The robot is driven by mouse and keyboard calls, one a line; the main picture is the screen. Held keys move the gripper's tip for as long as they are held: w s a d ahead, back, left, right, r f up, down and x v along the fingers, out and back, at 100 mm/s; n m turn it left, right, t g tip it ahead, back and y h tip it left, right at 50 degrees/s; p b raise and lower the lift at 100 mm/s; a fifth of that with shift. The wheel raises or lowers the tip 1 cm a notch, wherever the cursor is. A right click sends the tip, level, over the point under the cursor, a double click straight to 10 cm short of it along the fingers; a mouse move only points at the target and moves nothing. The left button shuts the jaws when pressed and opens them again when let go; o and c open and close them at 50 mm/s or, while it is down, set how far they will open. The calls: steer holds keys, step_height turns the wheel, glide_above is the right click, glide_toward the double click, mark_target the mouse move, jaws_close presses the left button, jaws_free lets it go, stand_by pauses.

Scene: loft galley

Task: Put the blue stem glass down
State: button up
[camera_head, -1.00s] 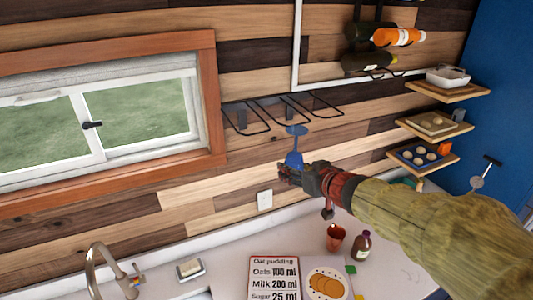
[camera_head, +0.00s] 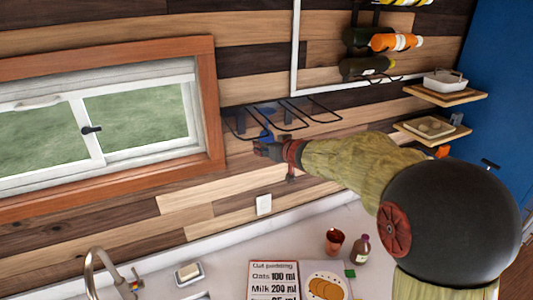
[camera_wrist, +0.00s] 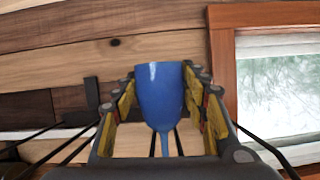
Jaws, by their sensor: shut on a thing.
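The blue stem glass (camera_wrist: 160,92) is between the yellow-padded fingers of my gripper (camera_wrist: 160,82), which is shut on its bowl. In the head view the glass (camera_head: 266,132) is a small blue patch above my gripper (camera_head: 263,149), with its foot side up, among the wires of the black hanging rack (camera_head: 240,121). In the wrist view its stem runs down the picture between two dark wires. The foot is hidden there, so I cannot tell whether it rests on the wires.
A wood-framed window (camera_head: 213,100) is close to the left of the rack. A bottle holder with several bottles (camera_head: 396,42) is at upper right, beside shelves (camera_head: 450,97). The counter below holds a copper-coloured cup (camera_head: 334,241), a dark bottle (camera_head: 360,249) and a recipe board (camera_head: 273,281).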

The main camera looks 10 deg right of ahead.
steer(key=f, duration=0.1)
steer(key=w+f+b, duration=0.1)
steer(key=f, duration=0.1)
steer(key=shift+s, duration=0.25)
steer(key=shift+w+f, duration=0.1)
steer(key=shift+f, duration=0.2)
steer(key=o, duration=1.1)
steer(key=shift+o, duration=0.6)
steer(key=shift+f, duration=0.1)
